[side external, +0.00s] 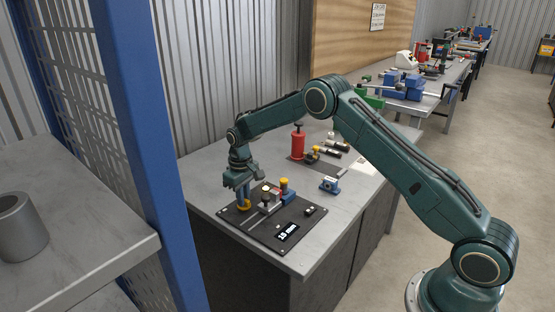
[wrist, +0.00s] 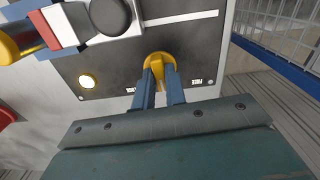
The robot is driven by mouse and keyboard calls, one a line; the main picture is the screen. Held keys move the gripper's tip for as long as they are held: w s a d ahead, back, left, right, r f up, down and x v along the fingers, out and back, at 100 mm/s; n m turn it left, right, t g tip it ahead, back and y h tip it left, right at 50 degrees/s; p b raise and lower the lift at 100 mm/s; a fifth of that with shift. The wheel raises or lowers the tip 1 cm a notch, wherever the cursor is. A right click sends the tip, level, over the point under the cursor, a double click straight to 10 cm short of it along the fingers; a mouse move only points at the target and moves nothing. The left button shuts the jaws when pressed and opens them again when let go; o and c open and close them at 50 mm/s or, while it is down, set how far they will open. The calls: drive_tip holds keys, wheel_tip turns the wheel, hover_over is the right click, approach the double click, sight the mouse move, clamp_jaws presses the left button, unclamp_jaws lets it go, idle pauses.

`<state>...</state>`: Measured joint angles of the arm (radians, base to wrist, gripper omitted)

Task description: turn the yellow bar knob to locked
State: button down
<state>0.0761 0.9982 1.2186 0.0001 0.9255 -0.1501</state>
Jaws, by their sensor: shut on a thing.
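The yellow bar knob (wrist: 157,60) sits on a dark panel (wrist: 115,65), with its bar between the fingers of my gripper (wrist: 162,78). The bar runs up and down in the wrist view. The blue fingers are shut on it, one on each side, and hide part of it. Small white labels lie left (wrist: 131,91) and right (wrist: 196,82) of the knob; their words are too small to read. In the side view my gripper (side external: 244,199) points down at the panel's left corner, and the knob's yellow base (side external: 245,207) shows under the fingers.
A round lamp (wrist: 88,82) glows on the panel. A red cylinder (side external: 298,145) and a small blue block (side external: 330,185) stand farther off on the grey bench. A blue post (side external: 150,150) rises at left.

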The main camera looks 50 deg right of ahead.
drive_tip(key=m, duration=0.5)
drive_tip(key=shift+r+m, duration=0.1)
drive_tip(key=shift+m, duration=2.3)
drive_tip(key=c, duration=1.4)
unclamp_jaws()
drive_tip(key=shift+c, duration=0.2)
wheel_tip(320, 180, up, 14)
